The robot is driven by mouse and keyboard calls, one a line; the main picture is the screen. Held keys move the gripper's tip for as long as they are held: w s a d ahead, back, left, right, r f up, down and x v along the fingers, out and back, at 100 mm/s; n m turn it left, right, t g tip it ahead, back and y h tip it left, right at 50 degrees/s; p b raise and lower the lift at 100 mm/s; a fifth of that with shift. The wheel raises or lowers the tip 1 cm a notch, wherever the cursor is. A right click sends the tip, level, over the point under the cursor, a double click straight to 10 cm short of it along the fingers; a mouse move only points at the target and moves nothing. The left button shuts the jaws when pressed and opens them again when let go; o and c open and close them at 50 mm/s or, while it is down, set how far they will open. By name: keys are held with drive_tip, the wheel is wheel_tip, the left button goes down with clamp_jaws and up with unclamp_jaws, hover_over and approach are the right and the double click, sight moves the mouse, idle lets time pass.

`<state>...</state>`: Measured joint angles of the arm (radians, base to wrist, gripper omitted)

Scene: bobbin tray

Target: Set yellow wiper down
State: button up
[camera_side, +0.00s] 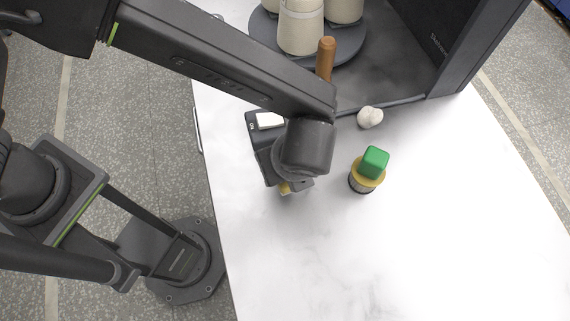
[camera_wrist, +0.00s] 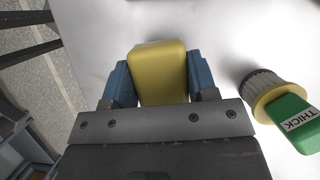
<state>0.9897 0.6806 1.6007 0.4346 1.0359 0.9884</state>
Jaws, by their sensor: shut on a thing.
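The yellow wiper shows in the wrist view as a rounded yellow block (camera_wrist: 159,75) between the two blue fingers of my gripper (camera_wrist: 155,82). My gripper is shut on it. In the side view only a small yellow bit of the wiper (camera_side: 285,188) shows under my gripper (camera_side: 290,186), above or on the white table (camera_side: 400,260); I cannot tell whether it touches the table. The wiper's lower part is hidden.
A green-handled wiper (camera_side: 374,162) marked THICK stands with a yellow collar to the right of my gripper. A white lump (camera_side: 370,117), a brown handle (camera_side: 325,58) and a round tray (camera_side: 263,27) with cream bobbins (camera_side: 300,27) are behind. The front table is clear.

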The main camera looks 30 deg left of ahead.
drive_tip(key=w+a+r, duration=0.3)
drive_tip(key=a+r, duration=0.2)
drive_tip(key=r, duration=0.1)
drive_tip(key=w+a+r, duration=0.3)
drive_tip(key=a+r, duration=0.3)
drive_tip(key=r, duration=0.1)
drive_tip(key=w+a+m, duration=0.1)
drive_tip(key=w+a, duration=0.3)
drive_tip(key=w, duration=0.5)
drive_tip(key=w+a+m, duration=0.1)
drive_tip(key=w+a, duration=0.3)
drive_tip(key=w, duration=0.5)
drive_tip(key=m+t+h, duration=0.1)
drive_tip(key=m+h, duration=0.1)
drive_tip(key=m, duration=0.2)
hover_over(216, 1)
wheel_tip(216, 1, down, 12)
drive_tip(key=shift+w, duration=0.1)
drive_tip(key=shift+f, duration=2.05)
drive_tip(key=shift+f, duration=0.1)
